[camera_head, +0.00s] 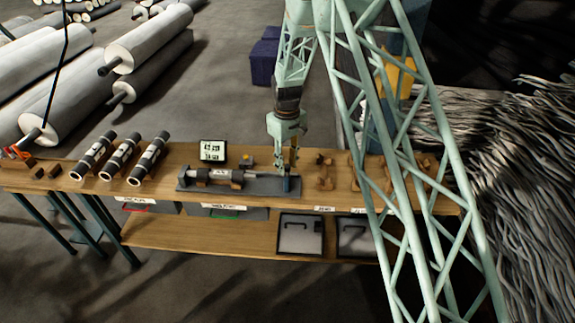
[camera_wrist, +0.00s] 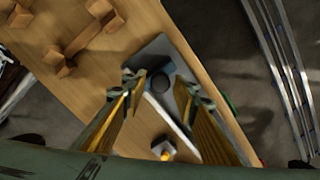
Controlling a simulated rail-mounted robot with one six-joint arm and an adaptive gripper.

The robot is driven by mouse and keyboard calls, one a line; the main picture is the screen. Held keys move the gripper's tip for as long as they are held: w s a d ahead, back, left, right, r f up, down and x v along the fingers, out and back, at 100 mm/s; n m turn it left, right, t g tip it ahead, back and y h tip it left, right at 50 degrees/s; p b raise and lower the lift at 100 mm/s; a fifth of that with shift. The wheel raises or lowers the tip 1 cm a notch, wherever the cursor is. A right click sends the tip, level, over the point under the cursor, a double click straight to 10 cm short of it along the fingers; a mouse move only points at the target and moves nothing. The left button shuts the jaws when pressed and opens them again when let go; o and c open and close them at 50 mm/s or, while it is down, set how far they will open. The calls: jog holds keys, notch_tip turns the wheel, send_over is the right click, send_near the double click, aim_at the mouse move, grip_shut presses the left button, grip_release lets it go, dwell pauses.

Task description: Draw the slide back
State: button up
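The slide fixture (camera_head: 262,187) is a dark grey plate on the wooden bench. My gripper (camera_head: 287,168) points down over that right end. In the wrist view, the blue piece with a dark round top (camera_wrist: 160,83) lies between the two yellow fingertips of my gripper (camera_wrist: 161,88). The fingers are apart, with a visible gap on both sides of the round top. I cannot tell how far above it they are.
Three dark rolls with white labels (camera_head: 121,155) lie at the left of the bench (camera_head: 200,242). A small screen (camera_head: 213,151) and a yellow-topped box (camera_head: 246,161) stand behind the fixture. Wooden cradles (camera_head: 325,171) stand to the right. My lattice column blocks part of the right side.

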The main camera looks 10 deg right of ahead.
jog(key=shift+o, duration=0.5)
notch_tip(320, 180, up, 12)
dwell(0.7)
dwell(0.5)
